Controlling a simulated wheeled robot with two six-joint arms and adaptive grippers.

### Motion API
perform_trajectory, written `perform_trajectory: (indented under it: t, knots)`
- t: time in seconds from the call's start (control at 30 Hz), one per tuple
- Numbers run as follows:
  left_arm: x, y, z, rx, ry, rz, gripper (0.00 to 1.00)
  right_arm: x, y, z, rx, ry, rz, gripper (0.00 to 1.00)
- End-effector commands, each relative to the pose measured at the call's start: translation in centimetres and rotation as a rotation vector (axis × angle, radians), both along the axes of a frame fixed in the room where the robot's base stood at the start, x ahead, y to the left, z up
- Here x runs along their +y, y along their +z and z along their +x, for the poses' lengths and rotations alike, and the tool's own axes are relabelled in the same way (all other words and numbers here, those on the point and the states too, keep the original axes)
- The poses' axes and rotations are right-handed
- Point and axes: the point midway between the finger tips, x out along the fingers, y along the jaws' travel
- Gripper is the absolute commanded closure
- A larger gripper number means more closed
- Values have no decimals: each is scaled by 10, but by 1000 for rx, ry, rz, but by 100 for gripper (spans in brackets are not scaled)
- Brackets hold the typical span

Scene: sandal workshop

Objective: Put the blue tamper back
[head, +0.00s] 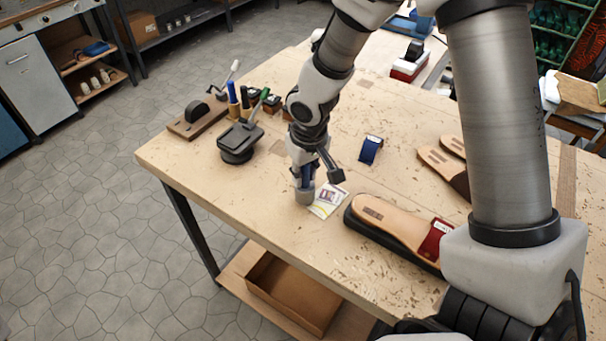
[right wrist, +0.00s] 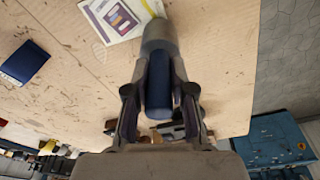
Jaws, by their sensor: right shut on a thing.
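My right gripper (head: 307,174) is shut on the blue tamper (head: 304,195). In the head view its grey round head shows low over the table, beside a printed card (head: 328,200). In the right wrist view the tamper's blue handle (right wrist: 158,88) lies between the two fingers, with the grey head beyond them. I cannot tell whether the head touches the table. Several upright tools, one with a blue handle (head: 233,93), stand at the back left of the workbench (head: 270,200). My left gripper is not in view.
A black press-like tool (head: 238,140) and a wooden board with a black disc (head: 197,119) stand at the left. A dark blue item (head: 370,149) lies right of the gripper. A sandal (head: 385,219) lies in front. Bare bench shows between them.

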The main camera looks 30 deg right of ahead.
Motion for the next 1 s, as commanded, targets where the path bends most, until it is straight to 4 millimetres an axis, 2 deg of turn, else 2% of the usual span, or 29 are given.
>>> perform_trajectory:
  t: [0.47,0.5,0.53,0.57,0.87,1.0]
  knots:
    - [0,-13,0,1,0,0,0,0,-12,0,-1,1,0,100]
    - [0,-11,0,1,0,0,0,0,-11,0,0,1,0,66]
    - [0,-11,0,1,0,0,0,0,-11,0,0,1,0,56]
    - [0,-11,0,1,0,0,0,0,-10,0,0,1,0,52]
    - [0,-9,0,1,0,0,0,0,-8,0,0,1,0,52]
    - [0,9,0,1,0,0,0,0,9,0,0,0,0,52]
